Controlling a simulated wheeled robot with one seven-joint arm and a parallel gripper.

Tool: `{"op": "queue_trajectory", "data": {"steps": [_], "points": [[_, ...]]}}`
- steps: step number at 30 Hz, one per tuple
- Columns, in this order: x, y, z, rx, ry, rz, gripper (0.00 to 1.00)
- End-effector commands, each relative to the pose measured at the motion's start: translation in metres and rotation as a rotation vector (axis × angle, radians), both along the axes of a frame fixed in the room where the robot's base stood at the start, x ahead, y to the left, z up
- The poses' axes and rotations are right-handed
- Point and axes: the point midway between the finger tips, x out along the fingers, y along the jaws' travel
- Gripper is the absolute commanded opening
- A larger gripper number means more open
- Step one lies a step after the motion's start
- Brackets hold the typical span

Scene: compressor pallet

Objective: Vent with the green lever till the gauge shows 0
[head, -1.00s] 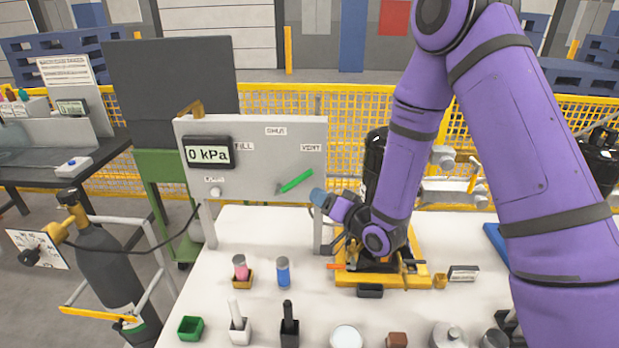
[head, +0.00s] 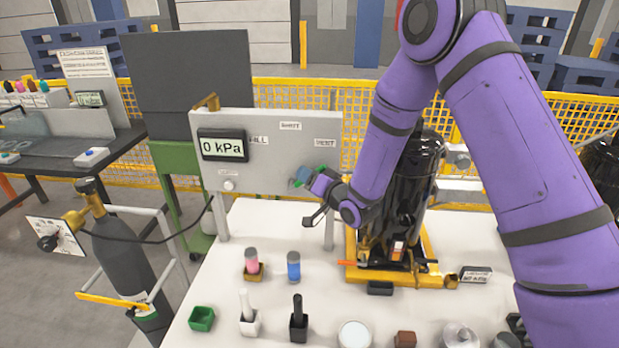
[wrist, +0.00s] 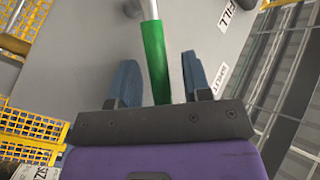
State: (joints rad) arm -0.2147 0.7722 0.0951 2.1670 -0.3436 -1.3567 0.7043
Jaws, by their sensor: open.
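The gauge (head: 222,146) on the grey panel (head: 268,172) reads 0 kPa in the head view. The green lever (wrist: 154,48) shows clearly in the wrist view, with its grey stem running up to the panel. My gripper (wrist: 161,72) is open, with its two blue fingers on either side of the green grip and a gap visible on the right. In the head view my gripper (head: 304,178) is at the panel's lower right, below the VENT label (head: 325,143), and hides most of the lever.
A black compressor (head: 412,190) stands on a yellow pallet (head: 437,262) right of the panel, close to my arm. Small pots and bottles stand along the front of the white table (head: 330,300). A gas cylinder (head: 122,255) stands at the left.

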Motion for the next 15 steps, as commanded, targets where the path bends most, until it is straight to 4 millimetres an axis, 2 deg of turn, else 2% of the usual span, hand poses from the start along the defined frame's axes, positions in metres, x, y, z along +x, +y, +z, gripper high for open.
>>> {"op": "queue_trajectory", "data": {"steps": [6,8,12,15], "points": [[0.0002,0.0001,-0.0001,0.000,0.001,-0.001,0.44],[0.0001,0.0000,-0.0001,0.000,0.001,-0.001,0.33],[0.0001,0.0000,-0.0001,0.000,0.001,-0.001,0.01],[0.0000,0.0000,-0.0001,0.000,0.001,-0.001,0.00]]}}
